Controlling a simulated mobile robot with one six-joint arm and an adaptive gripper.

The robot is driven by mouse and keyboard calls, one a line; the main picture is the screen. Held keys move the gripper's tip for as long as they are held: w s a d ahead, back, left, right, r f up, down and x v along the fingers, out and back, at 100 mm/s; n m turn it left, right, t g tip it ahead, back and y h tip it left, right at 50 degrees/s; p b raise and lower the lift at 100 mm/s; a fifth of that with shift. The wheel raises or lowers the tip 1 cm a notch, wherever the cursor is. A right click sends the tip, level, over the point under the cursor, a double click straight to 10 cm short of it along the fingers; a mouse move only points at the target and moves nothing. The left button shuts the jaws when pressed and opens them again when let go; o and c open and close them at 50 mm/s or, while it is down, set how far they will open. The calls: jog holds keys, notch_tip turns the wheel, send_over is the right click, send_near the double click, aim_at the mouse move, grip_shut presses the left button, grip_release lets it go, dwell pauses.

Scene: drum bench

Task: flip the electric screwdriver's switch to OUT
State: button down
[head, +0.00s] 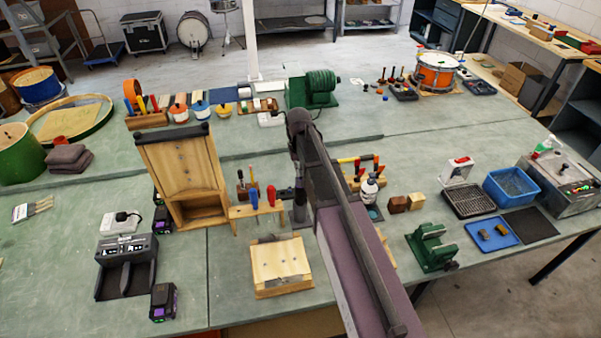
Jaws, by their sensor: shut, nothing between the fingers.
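My arm reaches in from the lower right, and its end points down over the middle of the bench. My gripper (299,215) is small in the head view, shut and empty, just right of a wooden tool rack (240,213). No switch or OUT marking can be made out at this size.
A wooden box (281,265) sits in front of the rack, and a tall wooden case (184,165) stands left. A white bottle (369,190) and a wooden rack with coloured handles (360,166) are close right of my arm.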

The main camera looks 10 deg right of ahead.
aim_at(301, 181)
jog(key=shift+r, duration=0.1)
dwell(0.4)
notch_tip(301, 181, up, 14)
jog(key=s+p, duration=0.2)
jog(key=p, duration=1.1)
jog(key=shift+p, duration=0.4)
jog(key=shift+d, duration=0.1)
jog(key=s+d+f+b, duration=0.1)
jog(key=s+f+b, duration=0.7)
jog(key=f+b, duration=0.2)
jog(key=s+d+f+t+b, duration=0.1)
jog(key=s+f+b, duration=0.6)
jog(key=f+b, duration=0.3)
jog(key=shift+s+d+f, duration=0.35)
jog(key=shift+f, duration=0.1)
